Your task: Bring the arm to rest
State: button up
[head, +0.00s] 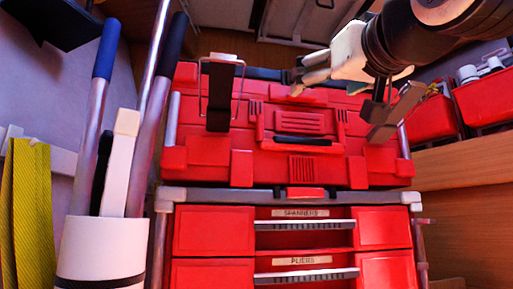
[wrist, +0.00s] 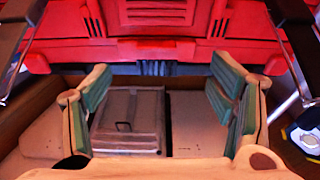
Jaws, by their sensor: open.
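My gripper (head: 336,110) hangs from the arm that enters at the upper right of the head view. In the wrist view my gripper (wrist: 160,108) is open, with tan fingers and teal pads wide apart. The gripper appears empty. The toolbox also shows along the top of the wrist view (wrist: 165,48).
Red drawers (head: 214,231) labelled SPANNERS and PLIERS stand below the toolbox. A white container (head: 103,250) holds several long poles at left, beside a yellow strap (head: 25,215). Red bins (head: 485,100) sit right above wood. A black item in a wire frame (head: 220,95) stands at the toolbox.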

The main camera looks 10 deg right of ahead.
jog(key=shift+s+f, duration=0.1)
jog(key=shift+s, duration=0.3)
notch_tip(320, 180, down, 30)
jog(key=g, duration=0.9)
jog(key=s+f+g, duration=0.6)
jog(key=s+f, duration=0.4)
jog(key=f, duration=0.3)
jog(key=s+f+g, duration=0.6)
jog(key=s+f, duration=0.5)
jog(key=f, duration=0.2)
notch_tip(320, 180, up, 34)
jog(key=t+p, duration=0.4)
jog(key=p, duration=2.8)
jog(key=shift+w+d+r+p, duration=0.25)
jog(key=shift+w+d+p, duration=0.05)
jog(key=shift+d+p, duration=0.1)
